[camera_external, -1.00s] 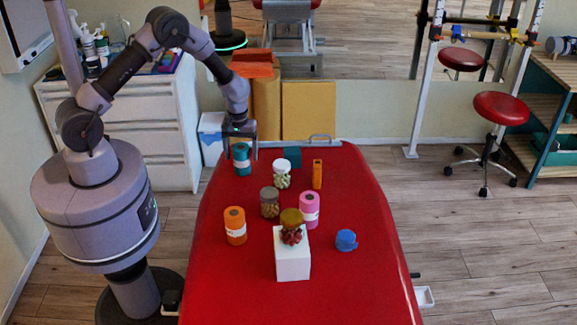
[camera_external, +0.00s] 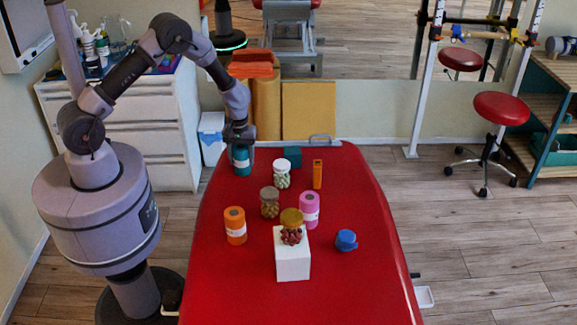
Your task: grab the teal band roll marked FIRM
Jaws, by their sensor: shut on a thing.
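The teal band roll (camera_external: 241,162) stands upright near the far left end of the red treatment table, with a pale label around it. The marking on the label is too small to read. My gripper (camera_external: 240,150) points down over the roll and is shut on its upper part, hiding the roll's top. The roll appears to be still at table height.
Close by on the red table (camera_external: 345,290) are a white-lidded jar (camera_external: 282,174), a teal block (camera_external: 292,156) and an orange box (camera_external: 317,174). Nearer stand a jar (camera_external: 269,202), orange roll (camera_external: 235,225), pink roll (camera_external: 309,210), white block (camera_external: 292,262) with a jar (camera_external: 291,229), and blue item (camera_external: 346,240).

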